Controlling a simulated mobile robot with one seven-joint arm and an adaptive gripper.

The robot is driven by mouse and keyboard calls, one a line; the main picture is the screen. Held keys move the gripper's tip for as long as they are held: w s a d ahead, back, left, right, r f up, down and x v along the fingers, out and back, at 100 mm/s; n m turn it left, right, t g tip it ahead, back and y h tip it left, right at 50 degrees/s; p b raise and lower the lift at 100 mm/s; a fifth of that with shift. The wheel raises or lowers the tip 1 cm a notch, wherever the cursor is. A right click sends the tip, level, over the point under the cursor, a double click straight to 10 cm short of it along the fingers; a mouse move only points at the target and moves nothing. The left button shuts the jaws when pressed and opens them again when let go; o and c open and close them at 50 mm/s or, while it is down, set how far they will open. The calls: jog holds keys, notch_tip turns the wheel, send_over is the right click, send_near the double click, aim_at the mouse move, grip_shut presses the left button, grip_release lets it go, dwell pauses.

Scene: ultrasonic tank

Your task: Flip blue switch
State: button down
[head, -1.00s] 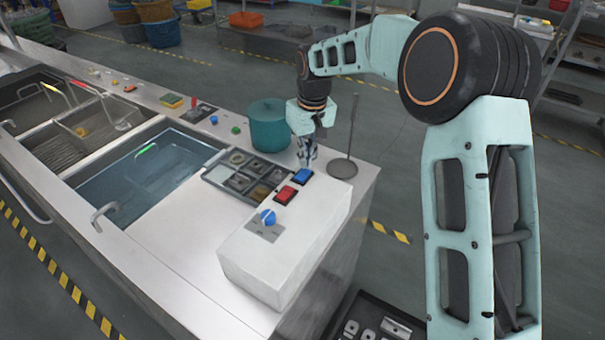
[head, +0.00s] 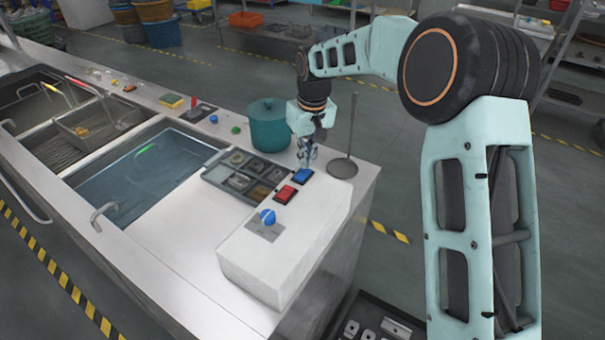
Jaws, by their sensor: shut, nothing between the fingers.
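The blue switch (head: 303,176) is a small blue rocker in a dark frame on top of the white control box (head: 262,256), at its far end. A red switch (head: 285,194) sits nearer, and a blue round knob (head: 267,217) nearer still. My gripper (head: 306,164) points down with its fingers shut and empty, right at the far edge of the blue switch. I cannot tell whether the fingertips touch it. The fingers hide a little of the area behind the switch.
A teal pot (head: 268,125) stands left of my gripper. A thin upright rod on a round base (head: 343,168) stands close on the right. A tray of parts (head: 214,173) lies left of the box, beside the water-filled tank (head: 110,212).

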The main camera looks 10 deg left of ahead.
aim_at(306, 171)
jog(key=shift+f+b, duration=0.45)
jog(key=shift+f, duration=0.4)
dwell(0.3)
jog(key=shift+r+p, duration=2.55)
jog(key=shift+r, duration=1.05)
